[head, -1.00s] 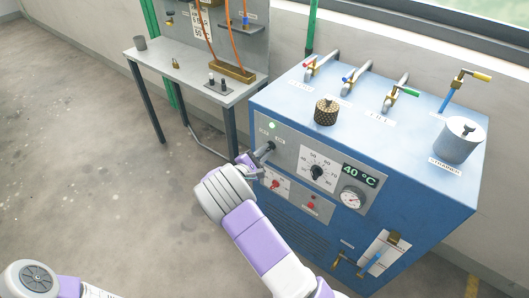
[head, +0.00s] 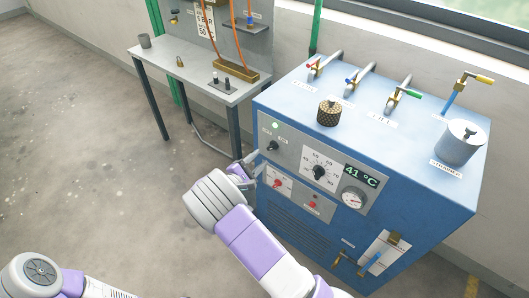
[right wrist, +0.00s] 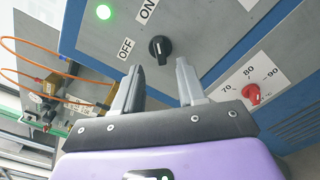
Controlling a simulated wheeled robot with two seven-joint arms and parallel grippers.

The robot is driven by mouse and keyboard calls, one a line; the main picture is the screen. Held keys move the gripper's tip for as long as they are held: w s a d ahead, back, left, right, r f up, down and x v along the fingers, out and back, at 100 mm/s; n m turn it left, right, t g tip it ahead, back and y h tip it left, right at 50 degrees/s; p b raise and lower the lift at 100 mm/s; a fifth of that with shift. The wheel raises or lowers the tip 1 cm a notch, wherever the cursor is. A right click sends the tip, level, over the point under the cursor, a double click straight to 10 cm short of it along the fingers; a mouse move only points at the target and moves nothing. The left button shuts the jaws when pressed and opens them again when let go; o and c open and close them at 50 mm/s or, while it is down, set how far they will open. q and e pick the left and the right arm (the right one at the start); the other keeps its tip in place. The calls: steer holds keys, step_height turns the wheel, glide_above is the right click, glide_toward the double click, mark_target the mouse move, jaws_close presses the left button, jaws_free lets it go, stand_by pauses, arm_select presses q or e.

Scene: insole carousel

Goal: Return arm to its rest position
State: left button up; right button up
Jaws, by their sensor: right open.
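My right gripper (head: 251,174) is in front of the left part of the blue machine's (head: 300,232) grey control panel. In the right wrist view, the right gripper (right wrist: 158,82) is open and empty, with its two grey fingers apart. A black rotary switch (right wrist: 160,48) with OFF and ON labels shows just beyond the fingertips, apart from them. The same switch shows in the head view (head: 272,146). A green lamp (right wrist: 103,12) beside it is lit. Part of my left arm shows at the lower left of the head view, but its gripper is out of view.
The panel has a black dial (head: 319,172), a display (head: 360,175) reading 41 °C, a round gauge (head: 354,197) and red knobs. Valves and a grey cylinder (head: 460,142) stand on the machine's top. A side table (head: 190,70) stands behind left. The floor at left is clear.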

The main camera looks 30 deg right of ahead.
steer(key=shift+v, duration=1.05)
